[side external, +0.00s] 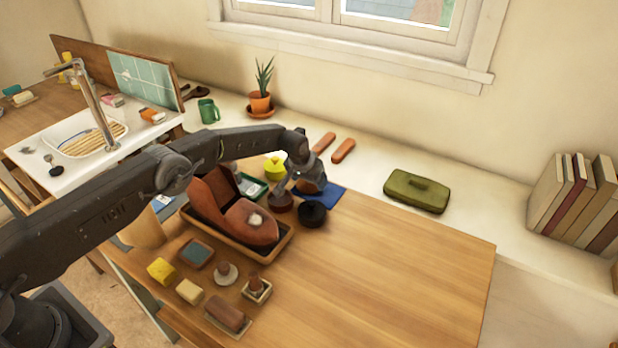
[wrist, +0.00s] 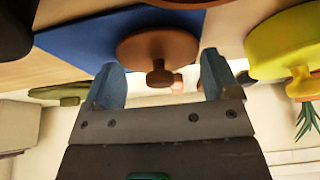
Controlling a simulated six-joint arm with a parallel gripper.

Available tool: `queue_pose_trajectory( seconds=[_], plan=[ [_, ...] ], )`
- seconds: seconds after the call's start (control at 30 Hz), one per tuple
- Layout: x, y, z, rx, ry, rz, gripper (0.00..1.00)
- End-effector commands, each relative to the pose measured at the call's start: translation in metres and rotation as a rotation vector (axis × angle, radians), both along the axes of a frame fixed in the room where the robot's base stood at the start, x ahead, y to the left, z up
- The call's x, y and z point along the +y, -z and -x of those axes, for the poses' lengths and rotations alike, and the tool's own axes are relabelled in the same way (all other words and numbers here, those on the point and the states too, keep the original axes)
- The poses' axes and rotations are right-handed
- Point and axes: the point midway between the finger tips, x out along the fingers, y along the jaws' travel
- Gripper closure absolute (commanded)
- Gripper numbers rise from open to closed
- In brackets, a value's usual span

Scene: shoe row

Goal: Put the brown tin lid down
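The brown tin lid (wrist: 157,45), a round disc with a small knob, lies on or just over the blue cloth (side external: 334,190) in the wrist view. In the side view the lid (side external: 311,186) is partly hidden by my gripper (side external: 303,176). My gripper's fingers (wrist: 160,64) stand apart in the wrist view, one on each side of the knob, with visible gaps. A dark red round tin (side external: 279,202) sits just left of the cloth, next to a black round one (side external: 312,214).
A yellow lid (side external: 274,167) is close behind my gripper. A tray (side external: 282,243) holding a brown shoe (side external: 245,220) stands left. Several small blocks and a brush (side external: 227,313) lie in front. The table's right side is clear; a green case (side external: 416,191) lies behind.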

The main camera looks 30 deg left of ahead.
Motion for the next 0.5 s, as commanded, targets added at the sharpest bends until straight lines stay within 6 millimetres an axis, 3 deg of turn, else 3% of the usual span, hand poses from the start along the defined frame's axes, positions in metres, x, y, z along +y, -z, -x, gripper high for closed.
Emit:
queue_pose_trajectory(
  seconds=[0.17,0.5],
  plan=[
    [0.0000,-0.0004,0.0000,0.000,0.000,0.000,0.01],
    [0.0000,-0.0062,-0.0001,-0.002,0.000,0.000,0.00]
  ],
)
